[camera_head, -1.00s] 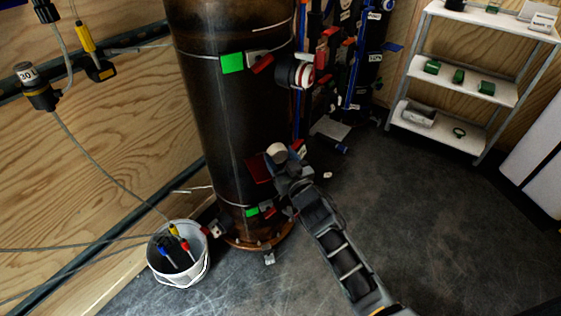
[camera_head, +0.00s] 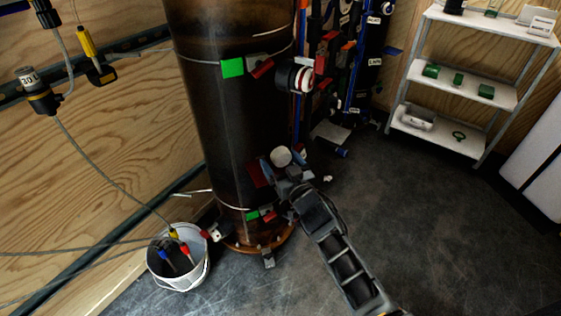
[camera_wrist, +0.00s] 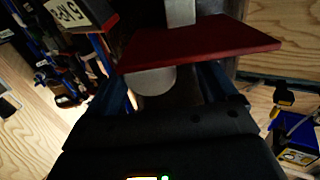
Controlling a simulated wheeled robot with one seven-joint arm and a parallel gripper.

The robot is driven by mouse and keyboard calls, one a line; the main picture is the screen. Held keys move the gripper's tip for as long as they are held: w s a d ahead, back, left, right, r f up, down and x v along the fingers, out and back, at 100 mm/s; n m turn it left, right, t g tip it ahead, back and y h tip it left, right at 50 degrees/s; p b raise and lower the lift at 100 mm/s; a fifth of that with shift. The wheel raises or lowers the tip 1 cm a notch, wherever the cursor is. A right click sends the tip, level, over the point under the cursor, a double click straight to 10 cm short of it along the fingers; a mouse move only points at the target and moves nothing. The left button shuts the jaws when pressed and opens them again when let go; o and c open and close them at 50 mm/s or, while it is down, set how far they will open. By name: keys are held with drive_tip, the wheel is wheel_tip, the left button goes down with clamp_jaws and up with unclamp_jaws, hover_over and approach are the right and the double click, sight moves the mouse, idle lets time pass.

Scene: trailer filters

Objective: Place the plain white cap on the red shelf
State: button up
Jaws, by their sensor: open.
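The plain white cap (camera_head: 281,156) shows in the head view beside the dark tank, at the tip of my arm. The red shelf (camera_head: 254,175) sticks out from the tank just left of the cap. In the wrist view the red shelf (camera_wrist: 200,45) crosses the top middle, and a pale round piece (camera_wrist: 154,80), likely the cap, shows partly behind its lower edge. My gripper (camera_wrist: 165,85) is open, with its blue fingers apart on both sides of the pale piece. It is also at the tank in the head view (camera_head: 283,174). Whether the cap rests on the shelf is unclear.
The tall dark tank (camera_head: 236,115) stands right behind my gripper. A red-and-white round fitting (camera_head: 301,77) juts from it higher up. A white bucket (camera_head: 180,272) stands at its lower left. A shelf rack (camera_head: 455,90) stands at the right. The floor between is mostly clear.

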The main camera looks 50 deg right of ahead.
drive_tip(key=p+v, duration=0.2)
drive_tip(key=v, duration=1)
drive_tip(key=s+a+r+n+y, duration=0.1)
drive_tip(key=s+a+r+y, duration=0.1)
drive_tip(key=s+a, duration=0.65)
drive_tip(key=s+a+r+n+y, duration=0.2)
drive_tip(key=s+a+r, duration=0.3)
drive_tip(key=s+r, duration=0.3)
drive_tip(key=s+a+r+n+g+y, duration=0.1)
drive_tip(key=s+a+r+n+y, duration=0.1)
drive_tip(key=s+a+r+y, duration=0.2)
drive_tip(key=s+a+r, duration=0.2)
drive_tip(key=s+r, duration=0.1)
drive_tip(key=r, duration=0.1)
drive_tip(key=shift+s+n, duration=0.3)
drive_tip(key=shift+s, duration=0.1)
wheel_tip(320, 180, up, 13)
drive_tip(key=p, duration=1.3)
drive_tip(key=shift+r+p, duration=0.2)
drive_tip(key=shift+p, duration=0.1)
